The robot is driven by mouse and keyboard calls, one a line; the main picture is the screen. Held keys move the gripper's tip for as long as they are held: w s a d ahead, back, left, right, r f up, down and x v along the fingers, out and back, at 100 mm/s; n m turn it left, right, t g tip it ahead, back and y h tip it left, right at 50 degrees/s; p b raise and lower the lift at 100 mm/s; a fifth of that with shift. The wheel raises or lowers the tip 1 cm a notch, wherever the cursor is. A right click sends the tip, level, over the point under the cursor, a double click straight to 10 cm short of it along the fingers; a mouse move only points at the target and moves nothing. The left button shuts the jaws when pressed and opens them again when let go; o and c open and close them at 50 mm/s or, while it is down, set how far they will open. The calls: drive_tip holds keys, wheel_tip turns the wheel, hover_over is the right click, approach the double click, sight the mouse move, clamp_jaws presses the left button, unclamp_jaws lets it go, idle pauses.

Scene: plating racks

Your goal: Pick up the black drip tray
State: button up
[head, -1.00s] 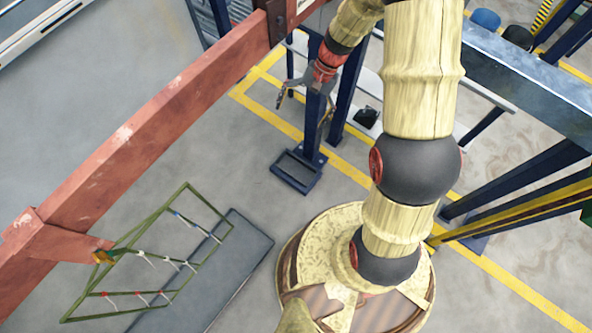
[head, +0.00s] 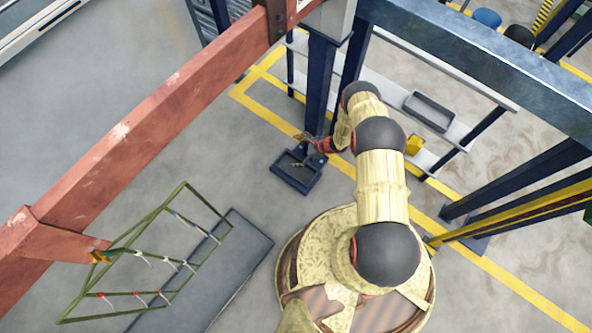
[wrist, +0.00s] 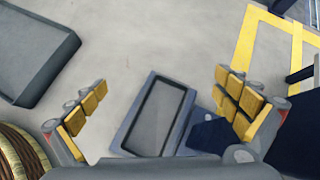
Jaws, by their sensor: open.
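A small dark rectangular tray (head: 284,175), likely the drip tray, lies on the floor at the foot of a dark blue post. In the wrist view the tray (wrist: 125,134) shows a raised dark rim and a grey inside. It lies between the two finger lines in that picture, its lower end hidden by my gripper's body. My gripper (head: 301,151) is over the tray's far part in the head view. In the wrist view my gripper (wrist: 161,82) is open with its yellow-padded fingers wide apart and nothing between them. The height gap is unclear.
The blue post (head: 319,85) stands right behind the tray. A larger grey tray (head: 240,262) lies left under a green hanging rack (head: 150,240). A red beam (head: 150,120) crosses the left. A shelf on the right holds a grey bin (head: 430,108) and a yellow item (head: 414,145).

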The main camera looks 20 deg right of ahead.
sight(296, 170)
drive_tip(key=s+d+f+m, duration=0.1)
drive_tip(key=f, duration=0.3)
drive_tip(key=s+d+f+m+t+h, duration=0.1)
drive_tip(key=s+f+m, duration=0.1)
drive_tip(key=f, duration=0.3)
drive_tip(key=s+d+f+m+t+h, duration=0.1)
drive_tip(key=f+m, duration=0.1)
drive_tip(key=f, duration=0.2)
drive_tip(key=shift+s+d+f, duration=0.1)
drive_tip(key=shift+s+f, duration=0.1)
drive_tip(key=shift+f, duration=0.05)
drive_tip(key=shift+w+a+f+m+h+b, duration=0.2)
drive_tip(key=shift+f+b, duration=0.1)
drive_tip(key=shift+f, duration=0.3)
drive_tip(key=shift+w+a+f+m+h+b, duration=0.15)
drive_tip(key=shift+f+b, duration=0.15)
drive_tip(key=shift+f, duration=0.25)
drive_tip(key=b+x, duration=0.1)
drive_tip(key=x, duration=0.1)
drive_tip(key=b+x, duration=0.1)
drive_tip(key=x, duration=0.1)
drive_tip(key=b+x, duration=0.1)
drive_tip(key=shift+w+d+f+b, duration=0.15)
drive_tip(key=shift+w+f+b, duration=0.15)
drive_tip(key=shift+w, duration=0.1)
drive_tip(key=shift+r, duration=0.1)
drive_tip(key=shift+c, duration=0.3)
drive_tip(key=shift+c, duration=1.2)
drive_tip(key=c, duration=1)
